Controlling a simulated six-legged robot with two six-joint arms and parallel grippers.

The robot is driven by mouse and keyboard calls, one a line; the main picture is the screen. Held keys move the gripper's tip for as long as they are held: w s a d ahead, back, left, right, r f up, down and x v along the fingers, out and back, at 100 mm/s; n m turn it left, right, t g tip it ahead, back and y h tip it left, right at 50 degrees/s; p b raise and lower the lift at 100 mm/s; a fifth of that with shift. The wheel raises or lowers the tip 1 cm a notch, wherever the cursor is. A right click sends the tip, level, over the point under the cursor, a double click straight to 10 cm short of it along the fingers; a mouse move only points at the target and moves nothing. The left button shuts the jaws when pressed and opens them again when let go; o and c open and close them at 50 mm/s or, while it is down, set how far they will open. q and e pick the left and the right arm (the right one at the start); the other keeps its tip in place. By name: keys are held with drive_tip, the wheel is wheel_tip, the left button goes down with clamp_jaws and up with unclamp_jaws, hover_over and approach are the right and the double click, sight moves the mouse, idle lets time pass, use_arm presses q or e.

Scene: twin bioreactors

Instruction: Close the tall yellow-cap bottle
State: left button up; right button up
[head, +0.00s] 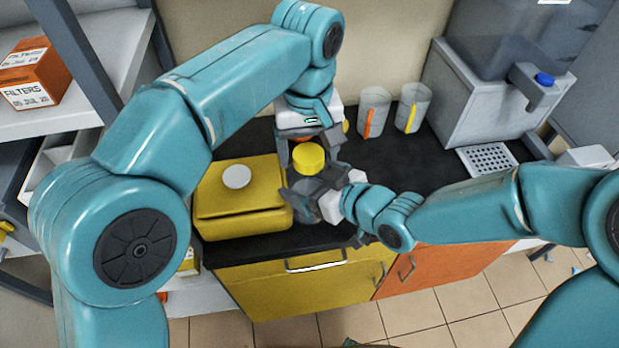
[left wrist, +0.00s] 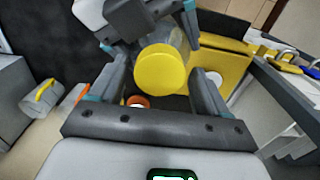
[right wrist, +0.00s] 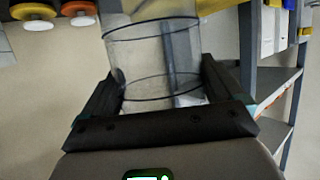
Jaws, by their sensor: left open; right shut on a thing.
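The yellow cap (head: 308,155) sits at the mouth end of a clear bottle, and I cannot tell how tightly. My left gripper (head: 306,145) is above it, open, with a finger on either side of the cap. The cap also shows between these fingers in the left wrist view (left wrist: 160,70). My right gripper (head: 312,190) is shut on the body of the clear bottle (right wrist: 155,55), below the cap. The bottle's cap end is out of sight in the right wrist view.
A yellow box with a white round lid (head: 236,208) stands left of the bottle on the black counter. Two clear jugs, with orange (head: 373,112) and yellow (head: 411,108) strips, stand at the back. A grey dispenser (head: 490,110) is at right. An orange ring (left wrist: 138,101) lies behind the cap.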

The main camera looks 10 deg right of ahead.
use_arm(q)
drive_tip(key=shift+f, duration=0.2)
drive_tip(key=c, duration=1.1)
drive_tip(key=m, duration=0.6)
drive_tip(key=shift+o, duration=0.2)
drive_tip(key=m, duration=0.5)
drive_tip(key=shift+m, duration=0.3)
drive_tip(key=o, duration=1)
drive_tip(key=shift+o, duration=0.8)
drive_tip(key=shift+s+d, duration=0.1)
